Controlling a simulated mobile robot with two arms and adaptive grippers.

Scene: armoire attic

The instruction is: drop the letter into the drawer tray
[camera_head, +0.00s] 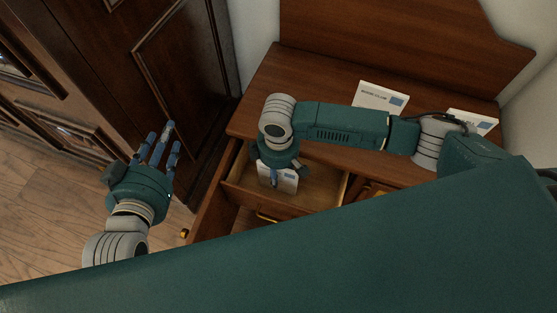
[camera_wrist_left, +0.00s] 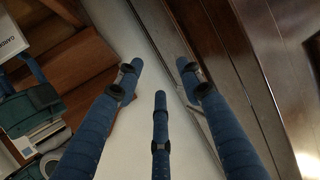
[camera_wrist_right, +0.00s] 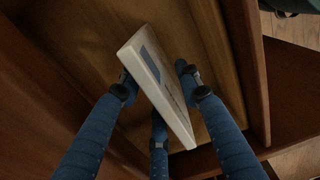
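The white letter (camera_head: 288,180) with a blue-grey patch is inside the open drawer tray (camera_head: 326,190). It stands tilted between the fingers of my right gripper (camera_head: 270,172), which reaches down into the drawer. In the right wrist view the letter (camera_wrist_right: 160,80) crosses between the spread fingers and partly hides the third one. These fingers are spread about as wide as those of my empty left hand; I cannot tell whether one still touches the letter. My left gripper (camera_head: 163,145) is open and empty, left of the drawer.
Two more white letters, one (camera_head: 380,96) at the back and one (camera_head: 473,122) at the right, lie on the wooden desk top (camera_head: 310,80). A dark carved armoire (camera_head: 130,60) stands at the left. Wooden floor (camera_head: 50,180) is free below it.

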